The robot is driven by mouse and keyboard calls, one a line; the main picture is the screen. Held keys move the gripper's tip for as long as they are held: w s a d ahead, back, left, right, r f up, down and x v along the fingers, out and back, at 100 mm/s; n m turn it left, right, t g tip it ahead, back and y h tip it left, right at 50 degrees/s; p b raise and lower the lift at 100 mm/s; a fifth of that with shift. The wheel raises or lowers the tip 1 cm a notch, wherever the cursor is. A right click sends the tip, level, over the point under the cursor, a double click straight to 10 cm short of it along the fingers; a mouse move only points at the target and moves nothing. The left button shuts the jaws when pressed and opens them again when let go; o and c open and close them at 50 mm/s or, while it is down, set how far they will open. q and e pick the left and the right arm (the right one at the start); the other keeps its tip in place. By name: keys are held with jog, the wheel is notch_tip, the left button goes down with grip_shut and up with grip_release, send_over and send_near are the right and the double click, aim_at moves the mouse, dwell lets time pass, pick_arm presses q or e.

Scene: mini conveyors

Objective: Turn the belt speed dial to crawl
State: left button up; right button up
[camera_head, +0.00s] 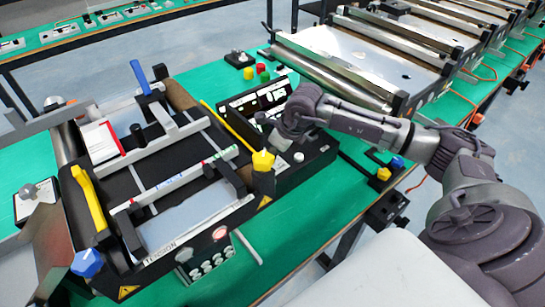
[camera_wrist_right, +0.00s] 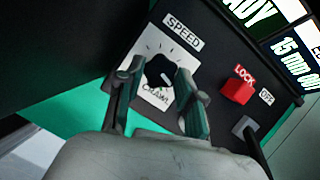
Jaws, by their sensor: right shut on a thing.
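The black speed dial (camera_wrist_right: 159,71) sits on a white plate marked SPEED above and CRAWL below in the right wrist view. A white mark shows on the dial's lower right side, near the word CRAWL. My right gripper (camera_wrist_right: 158,84) has its fingers on either side of the dial and is shut on it. In the head view my right gripper (camera_head: 277,138) reaches from the right down to the black control box (camera_head: 306,165), and the dial is hard to make out there. My left gripper is not in view.
A red LOCK switch (camera_wrist_right: 237,91) is right of the dial, below a lit display (camera_wrist_right: 296,62) with partly cut-off text. The mini conveyor (camera_head: 160,255) lies left.

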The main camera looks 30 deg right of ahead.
jog(key=m+h+b, duration=0.1)
jog(key=m+b, duration=0.1)
jog(key=m, duration=0.1)
jog(key=shift+a+f, duration=0.1)
jog(key=shift+a, duration=0.05)
jog(key=shift+m+h+b, duration=0.6)
jog(key=shift+m+b, duration=0.4)
jog(key=shift+m, duration=0.3)
jog(key=shift+r, duration=0.2)
jog(key=o, duration=1.2)
jog(key=shift+c, duration=0.2)
jog(key=v, duration=1.2)
jog(key=shift+s+a, duration=0.15)
